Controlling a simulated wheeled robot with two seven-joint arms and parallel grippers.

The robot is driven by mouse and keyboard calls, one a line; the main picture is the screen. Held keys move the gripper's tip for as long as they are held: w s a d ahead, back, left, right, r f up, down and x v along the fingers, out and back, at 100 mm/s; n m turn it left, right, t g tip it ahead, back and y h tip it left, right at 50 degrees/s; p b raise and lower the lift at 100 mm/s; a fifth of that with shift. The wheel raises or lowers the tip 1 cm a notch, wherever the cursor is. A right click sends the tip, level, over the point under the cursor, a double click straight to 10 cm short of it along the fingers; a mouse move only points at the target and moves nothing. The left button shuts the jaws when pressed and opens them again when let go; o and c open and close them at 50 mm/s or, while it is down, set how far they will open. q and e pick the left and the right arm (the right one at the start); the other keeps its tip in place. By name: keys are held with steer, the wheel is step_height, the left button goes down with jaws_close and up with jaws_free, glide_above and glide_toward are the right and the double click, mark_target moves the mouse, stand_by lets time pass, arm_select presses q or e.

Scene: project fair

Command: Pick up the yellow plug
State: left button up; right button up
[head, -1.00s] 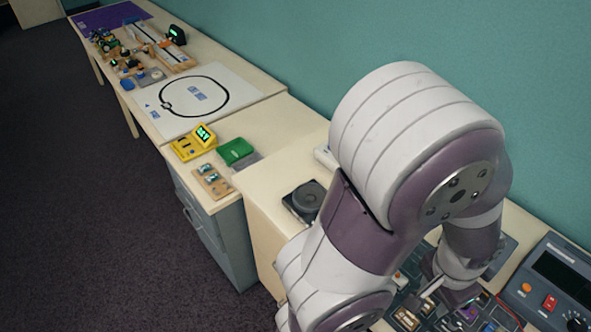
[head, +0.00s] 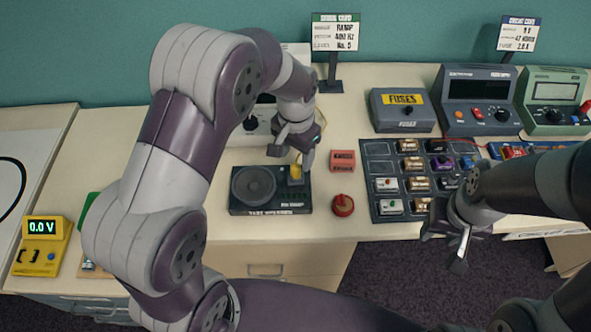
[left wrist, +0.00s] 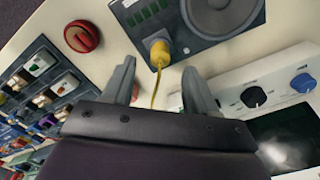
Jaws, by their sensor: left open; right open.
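The yellow plug (head: 296,171) sits in the dark speaker box (head: 242,207) at the box's right side. In the left wrist view the yellow plug (left wrist: 159,49) stands in the box with a yellow cable trailing from it toward my gripper. My left gripper (head: 293,150) is open, just above and behind the plug. In the left wrist view its two fingers (left wrist: 158,78) are spread, with the plug ahead of the gap and the cable between them. My right gripper (head: 459,248) is open and empty at the table's front edge, away from the plug.
A red knob (head: 343,205) and a red block (head: 343,161) lie right of the speaker box. A dark tray of modules (head: 379,163), a fuse box (head: 403,123) and meters stand further right. A white instrument (left wrist: 237,83) stands behind the plug. A yellow meter (head: 42,248) is far left.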

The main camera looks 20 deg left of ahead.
mark_target(296, 164)
arm_select(q)
step_height(296, 164, down, 5)
steer(key=shift+s+a+f+p, duration=0.1)
steer(key=shift+a+f+p, duration=0.1)
steer(key=shift+p, duration=0.4)
steer(key=shift+d, duration=0.2)
steer(key=shift+c, duration=1)
steer(key=shift+a, duration=0.1)
jaws_close()
steer(key=shift+r, duration=0.15)
